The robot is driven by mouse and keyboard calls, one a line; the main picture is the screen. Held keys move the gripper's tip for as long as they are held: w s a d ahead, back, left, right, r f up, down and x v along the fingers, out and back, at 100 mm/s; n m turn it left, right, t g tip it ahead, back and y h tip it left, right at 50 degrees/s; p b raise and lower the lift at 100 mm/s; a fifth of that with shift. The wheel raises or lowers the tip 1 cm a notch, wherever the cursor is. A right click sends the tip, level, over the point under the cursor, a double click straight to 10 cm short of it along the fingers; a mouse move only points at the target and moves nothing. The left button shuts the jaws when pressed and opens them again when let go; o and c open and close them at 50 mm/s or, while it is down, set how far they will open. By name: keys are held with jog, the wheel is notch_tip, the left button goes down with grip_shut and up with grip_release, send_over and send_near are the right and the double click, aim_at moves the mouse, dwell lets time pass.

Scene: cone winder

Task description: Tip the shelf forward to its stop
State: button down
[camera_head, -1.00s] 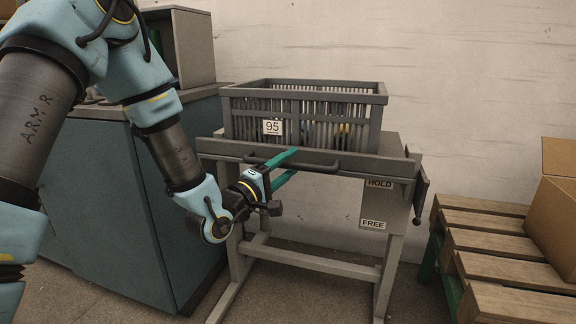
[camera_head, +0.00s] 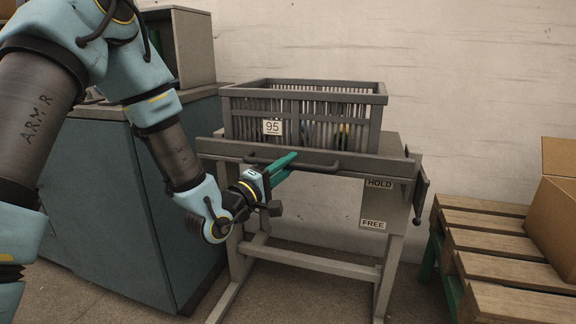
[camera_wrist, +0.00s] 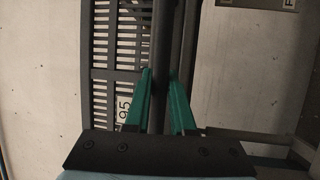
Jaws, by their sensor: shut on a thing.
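The shelf (camera_head: 219,148) is a grey tray-like top with a raised front rail on a grey stand, and looks about level. A dark bar handle (camera_head: 322,168) runs along its front. A grey slatted basket (camera_head: 304,88) with a tag marked 95 stands upright on the shelf; its contents are mostly hidden. My gripper (camera_head: 290,158) has its green fingers shut on the handle, near its middle. In the wrist view the fingers (camera_wrist: 161,78) close in on the dark handle bar (camera_wrist: 160,50) from both sides.
A dark lever (camera_head: 421,190) hangs at the stand's right side, near plates marked HOLD (camera_head: 379,183) and FREE (camera_head: 373,224). A blue-grey cabinet (camera_head: 130,215) stands close on the left. A wooden pallet (camera_head: 495,245) with a cardboard box (camera_head: 555,205) is at the right.

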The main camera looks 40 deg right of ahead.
dwell(0.7)
notch_tip(320, 180, down, 11)
jog(key=h+b, duration=0.1)
jog(key=b, duration=0.7)
jog(key=shift+m, duration=0.3)
jog(key=c, duration=0.8)
grip_release()
jog(key=shift+w, duration=0.1)
jog(key=shift+o, duration=0.2)
jog(key=shift+r, duration=0.1)
jog(key=v, duration=1.1)
jog(key=shift+p, duration=0.35)
jog(key=shift+d, duration=0.15)
